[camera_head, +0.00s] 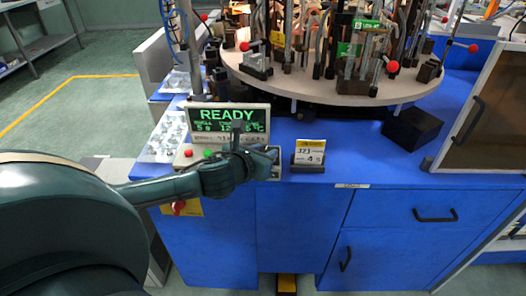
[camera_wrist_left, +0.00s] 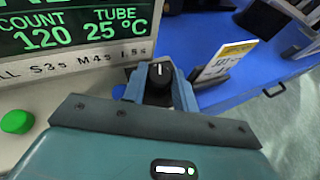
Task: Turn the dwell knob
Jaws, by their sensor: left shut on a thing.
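The dwell knob (camera_wrist_left: 159,80) is a black round knob with a white pointer line, on the front of the control panel in the left wrist view. My left gripper (camera_wrist_left: 160,88) has its blue-grey fingers on both sides of the knob and is shut on it. In the head view my left gripper (camera_head: 262,156) reaches the right end of the panel and hides the knob. The panel's screen (camera_head: 228,120) reads READY; in the wrist view it shows count 120 and tube 25 °C. My right gripper does not show.
A green button (camera_wrist_left: 16,121) sits left of the gripper on the panel. A small yellow-and-white card (camera_head: 309,155) stands just right of the panel. A round carousel (camera_head: 290,84) with clamps is behind. A black block (camera_head: 412,130) stands on the blue bench top, which has clear room.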

